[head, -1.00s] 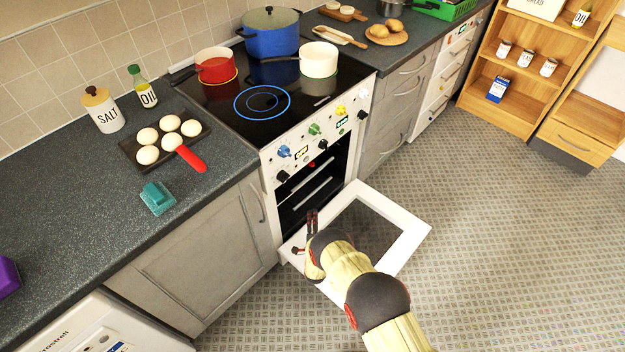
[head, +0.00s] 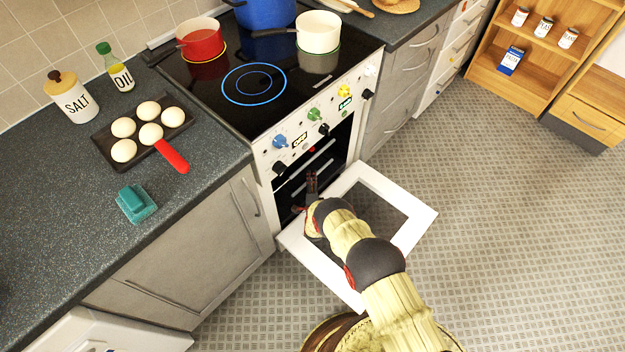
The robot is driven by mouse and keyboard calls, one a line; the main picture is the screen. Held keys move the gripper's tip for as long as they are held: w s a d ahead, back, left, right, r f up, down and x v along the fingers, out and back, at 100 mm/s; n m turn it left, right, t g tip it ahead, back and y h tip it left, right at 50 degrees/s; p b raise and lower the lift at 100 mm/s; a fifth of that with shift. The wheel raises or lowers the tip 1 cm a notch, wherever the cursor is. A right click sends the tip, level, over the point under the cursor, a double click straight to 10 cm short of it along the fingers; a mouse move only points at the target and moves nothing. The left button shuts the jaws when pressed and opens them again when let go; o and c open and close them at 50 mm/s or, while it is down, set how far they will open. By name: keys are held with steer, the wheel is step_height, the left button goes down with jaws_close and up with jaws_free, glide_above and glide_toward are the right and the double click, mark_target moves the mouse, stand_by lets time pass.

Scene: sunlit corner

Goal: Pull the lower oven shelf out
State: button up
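The oven (head: 265,150) stands in the counter row with its white-framed door (head: 415,218) folded down and open. Inside the dark cavity, an upper shelf shows as a pale bar (head: 318,160). The lower oven shelf (head: 318,182) shows as a fainter bar below it, partly behind my gripper. My gripper (head: 311,178) is at the cavity opening, above the open door, with its dark fingers pointing into the oven. The fingers are small and dark against the cavity, so I cannot tell whether they are apart or touch the lower shelf.
The open door juts over the floor below my arm. Pots stand on the hob (head: 215,108). The floor (head: 490,220) to the right is clear.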

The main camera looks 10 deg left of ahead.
steer(key=shift+w, duration=0.35)
steer(key=shift+c, duration=0.4)
jaws_close()
steer(key=shift+f, duration=0.1)
stand_by(0.3)
